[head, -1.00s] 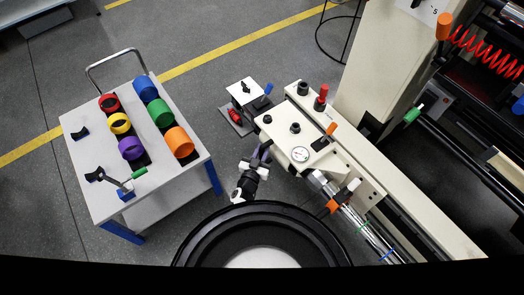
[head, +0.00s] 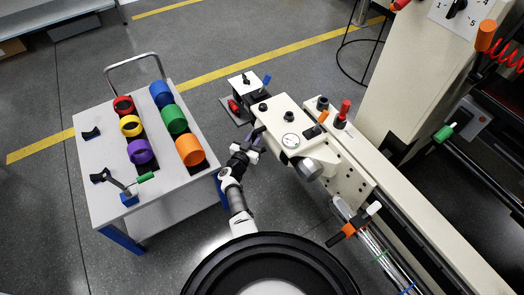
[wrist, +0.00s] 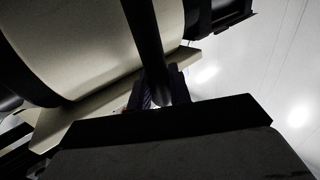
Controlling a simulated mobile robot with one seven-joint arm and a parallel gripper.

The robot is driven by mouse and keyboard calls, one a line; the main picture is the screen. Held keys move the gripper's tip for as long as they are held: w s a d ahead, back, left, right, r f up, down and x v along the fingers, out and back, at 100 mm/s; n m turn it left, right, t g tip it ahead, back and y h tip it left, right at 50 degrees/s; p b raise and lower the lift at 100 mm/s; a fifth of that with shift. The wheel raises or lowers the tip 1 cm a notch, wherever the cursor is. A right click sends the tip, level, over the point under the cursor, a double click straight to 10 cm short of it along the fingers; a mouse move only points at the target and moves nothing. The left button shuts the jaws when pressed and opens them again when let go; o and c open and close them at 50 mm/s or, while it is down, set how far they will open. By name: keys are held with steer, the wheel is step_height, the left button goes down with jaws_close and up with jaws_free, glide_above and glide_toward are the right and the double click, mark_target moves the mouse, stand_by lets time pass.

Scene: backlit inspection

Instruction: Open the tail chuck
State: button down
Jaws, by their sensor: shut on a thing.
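The tail chuck (head: 307,168) is a short grey cylinder on the beige tail unit (head: 275,110), which carries a round gauge (head: 290,141) on top. A gap shows between the chuck and the shiny rods (head: 375,245). My gripper (head: 258,137) is at the left side of the tail unit. In the wrist view my gripper (wrist: 162,90) is shut on a dark bar (wrist: 148,35), beside the large beige body (wrist: 75,45). The bar's far end is out of view.
A cart (head: 95,190) with coloured rings and a green-handled tool stands to the left. A red knob (head: 343,110) and orange handles (head: 348,230) stick up along the machine. A dark round rim (head: 270,240) fills the bottom.

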steer(key=shift+w+a+b, duration=0.4)
steer(key=shift+w+a, duration=0.3)
steer(key=shift+w, duration=0.25)
steer(key=c, duration=1.3)
jaws_free()
steer(key=shift+c, duration=0.2)
steer(key=p+v, duration=0.3)
steer(key=v, duration=1)
steer(key=shift+s, duration=0.4)
steer(key=shift+a, duration=0.1)
